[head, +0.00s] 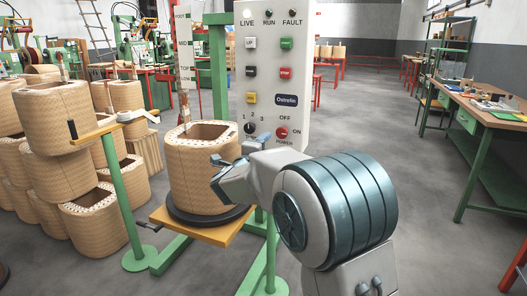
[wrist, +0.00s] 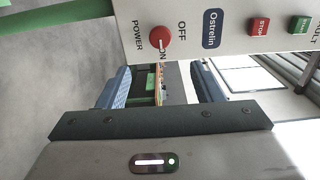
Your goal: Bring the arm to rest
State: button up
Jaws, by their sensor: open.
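My gripper (head: 238,150) is raised in front of the lower part of the control panel (head: 312,70), with its arm coming in from the lower right. In the wrist view my gripper (wrist: 162,86) has its two blue-grey fingers well apart, with nothing between them. The red power knob (head: 281,133) is close by on the panel. It also shows above the fingers in the wrist view (wrist: 160,38), apart from them; I cannot tell its setting surely.
A wound coil (head: 203,178) stands on a black disc over a yellow platform (head: 190,226), just left of my gripper. Stacked coils (head: 60,115) fill the left. A workbench (head: 470,108) stands at the right. The floor (head: 430,215) between is clear.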

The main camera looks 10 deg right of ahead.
jog(key=shift+s+a, duration=0.25)
jog(key=shift+s, duration=0.2)
